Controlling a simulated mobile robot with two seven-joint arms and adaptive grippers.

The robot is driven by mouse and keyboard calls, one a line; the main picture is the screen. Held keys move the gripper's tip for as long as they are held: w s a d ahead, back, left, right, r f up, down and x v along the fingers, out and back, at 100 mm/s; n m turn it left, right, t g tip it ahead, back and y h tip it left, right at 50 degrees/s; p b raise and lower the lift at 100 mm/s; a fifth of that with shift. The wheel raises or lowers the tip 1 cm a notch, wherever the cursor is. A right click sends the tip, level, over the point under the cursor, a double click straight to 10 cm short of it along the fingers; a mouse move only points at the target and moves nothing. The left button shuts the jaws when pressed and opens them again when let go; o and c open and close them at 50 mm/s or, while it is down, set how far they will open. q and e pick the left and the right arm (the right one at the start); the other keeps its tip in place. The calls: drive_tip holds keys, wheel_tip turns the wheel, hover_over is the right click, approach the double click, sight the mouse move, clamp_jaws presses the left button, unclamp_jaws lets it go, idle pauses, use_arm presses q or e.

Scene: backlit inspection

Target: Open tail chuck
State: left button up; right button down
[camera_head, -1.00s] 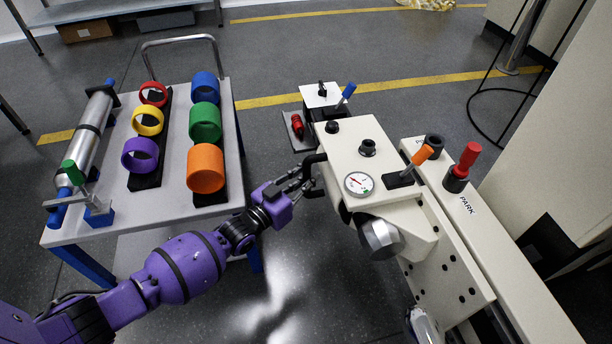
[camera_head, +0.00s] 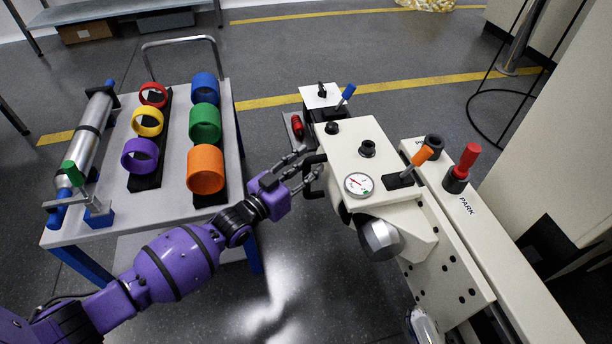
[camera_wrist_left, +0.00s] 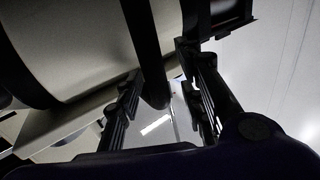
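The cream tailstock housing (camera_head: 345,150) stands right of centre in the head view, with a round gauge (camera_head: 358,184), an orange-handled lever (camera_head: 414,164) and a silver cylinder (camera_head: 381,239). A black bar handle (camera_head: 313,160) sits on its left side. My left gripper (camera_head: 307,167) is at this handle with its fingers spread. In the left wrist view a black bar (camera_wrist_left: 152,75) with a rounded end lies between the two open fingers (camera_wrist_left: 160,82). I cannot tell whether either finger touches it. My right gripper is not in view.
A blue lever (camera_head: 347,92) is behind the housing, and a red lever (camera_head: 467,160) stands by the PARK label at right. A grey cart (camera_head: 112,215) at left carries several coloured rings and a long cylinder. Open floor lies between cart and machine.

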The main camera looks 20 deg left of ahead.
use_arm(q)
drive_tip(key=r, duration=0.6)
drive_tip(key=shift+w+r, duration=0.1)
drive_tip(key=shift+w, duration=0.25)
drive_tip(key=shift+a, duration=0.1)
drive_tip(key=f, duration=0.2)
drive_tip(key=s+f, duration=0.1)
drive_tip(key=shift+f+g, duration=0.35)
drive_tip(key=shift+g, duration=0.05)
drive_tip(key=p+v, duration=0.4)
drive_tip(key=v, duration=0.5)
drive_tip(key=shift+s+f+y, duration=0.3)
drive_tip(key=shift+s+f, duration=0.05)
drive_tip(key=shift+f, duration=0.4)
